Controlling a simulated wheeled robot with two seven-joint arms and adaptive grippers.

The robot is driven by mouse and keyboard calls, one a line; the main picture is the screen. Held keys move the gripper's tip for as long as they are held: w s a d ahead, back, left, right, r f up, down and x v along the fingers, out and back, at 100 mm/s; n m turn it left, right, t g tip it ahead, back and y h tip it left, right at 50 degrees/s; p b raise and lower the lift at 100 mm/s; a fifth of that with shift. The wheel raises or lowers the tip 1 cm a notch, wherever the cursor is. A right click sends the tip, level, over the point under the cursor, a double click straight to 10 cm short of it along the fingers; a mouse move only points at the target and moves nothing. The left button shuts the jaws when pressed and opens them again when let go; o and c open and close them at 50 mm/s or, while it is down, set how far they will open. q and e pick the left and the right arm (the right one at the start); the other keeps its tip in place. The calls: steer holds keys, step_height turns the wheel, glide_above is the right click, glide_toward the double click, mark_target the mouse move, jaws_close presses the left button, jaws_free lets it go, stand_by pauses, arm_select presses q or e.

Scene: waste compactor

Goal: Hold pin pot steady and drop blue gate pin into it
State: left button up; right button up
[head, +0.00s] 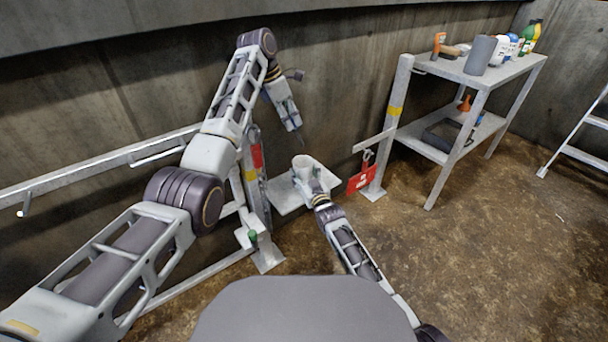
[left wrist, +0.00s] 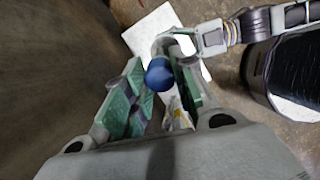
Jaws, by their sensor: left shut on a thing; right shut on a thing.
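The pin pot (head: 303,162) is a pale, open-topped cup standing upright at the small pale shelf plate (head: 290,199). My right gripper (head: 307,182) is shut on the pot from the near side. My left gripper (head: 293,122) points downward, above and slightly left of the pot in the head view. The blue gate pin (left wrist: 159,72) shows its round blue end between the fingers of my left gripper (left wrist: 160,88) in the left wrist view. The pot is partly hidden behind the pin there.
A grey rail (head: 95,163) runs along the concrete wall at the left. A red tag (head: 361,180) hangs on the post right of the plate. A metal rack (head: 465,70) with bottles stands at the right, with a ladder (head: 585,120) beyond. The floor between them is clear.

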arm_select(q)
steer(key=shift+f, duration=2.8)
steer(key=o, duration=1.1)
steer(key=shift+v, duration=6.05)
steer(key=shift+f, duration=0.1)
